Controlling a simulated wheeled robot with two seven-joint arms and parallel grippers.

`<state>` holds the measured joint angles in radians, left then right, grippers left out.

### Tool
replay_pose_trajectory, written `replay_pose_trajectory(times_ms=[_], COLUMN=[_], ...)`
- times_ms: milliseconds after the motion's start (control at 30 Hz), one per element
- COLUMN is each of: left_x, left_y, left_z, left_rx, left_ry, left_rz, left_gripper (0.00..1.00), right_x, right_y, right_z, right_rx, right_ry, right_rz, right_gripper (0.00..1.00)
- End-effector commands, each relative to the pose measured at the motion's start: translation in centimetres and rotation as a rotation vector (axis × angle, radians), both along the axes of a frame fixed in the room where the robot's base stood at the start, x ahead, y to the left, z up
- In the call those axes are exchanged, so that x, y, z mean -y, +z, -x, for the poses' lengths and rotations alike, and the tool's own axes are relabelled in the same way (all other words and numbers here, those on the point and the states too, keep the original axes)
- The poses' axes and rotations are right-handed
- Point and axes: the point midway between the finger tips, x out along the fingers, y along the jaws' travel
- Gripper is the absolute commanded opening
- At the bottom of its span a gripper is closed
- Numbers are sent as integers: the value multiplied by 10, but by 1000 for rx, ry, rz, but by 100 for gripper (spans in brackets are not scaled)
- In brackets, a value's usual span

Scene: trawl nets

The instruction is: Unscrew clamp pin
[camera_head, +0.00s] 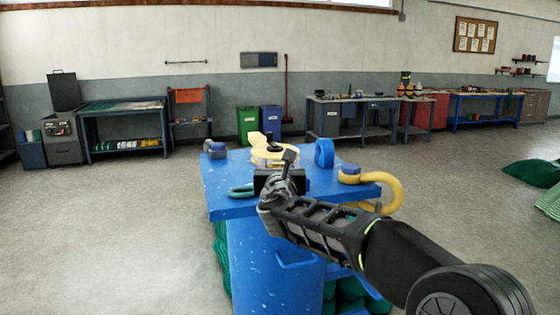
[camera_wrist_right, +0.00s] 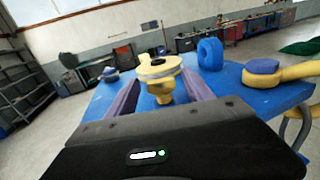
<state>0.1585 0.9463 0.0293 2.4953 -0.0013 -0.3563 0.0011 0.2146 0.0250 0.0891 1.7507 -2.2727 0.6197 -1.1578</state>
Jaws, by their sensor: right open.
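A yellow clamp (camera_head: 268,152) with a round, disc-like body sits on top of the blue stand (camera_head: 235,205). It also shows in the right wrist view (camera_wrist_right: 158,68), with a narrower yellow knob-like part (camera_wrist_right: 161,92) on its near side, which looks like the clamp pin. My right gripper (camera_head: 283,172) is over the near middle of the stand, just short of the clamp. In the right wrist view its two fingers are apart, one on each side of the knob; I cannot tell whether they touch it. The gripper hides part of the clamp in the head view. My left gripper is not in view.
A blue upright ring (camera_head: 324,153) and a yellow shackle (camera_head: 391,191) with a blue pin (camera_head: 350,170) are on the stand's right side. A teal shackle (camera_head: 241,191) is at its left front. Benches and bins line the far wall; the floor between is clear.

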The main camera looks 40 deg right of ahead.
Motion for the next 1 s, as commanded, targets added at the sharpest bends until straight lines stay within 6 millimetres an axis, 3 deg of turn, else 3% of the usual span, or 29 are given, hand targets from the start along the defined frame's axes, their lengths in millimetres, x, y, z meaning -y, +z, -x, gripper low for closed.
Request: replay_pose_trajectory(times_ms=[167,433,1000], left_x=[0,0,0], left_y=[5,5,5], left_z=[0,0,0], left_rx=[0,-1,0], left_ry=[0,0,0], left_rz=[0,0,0], left_gripper=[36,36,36], right_x=[10,10,10], right_y=[0,0,0], right_z=[-12,-13,-13], right_rx=[-1,-1,0], right_ry=[-2,-1,-1], right_rz=[2,1,0], right_gripper=[60,60,14])
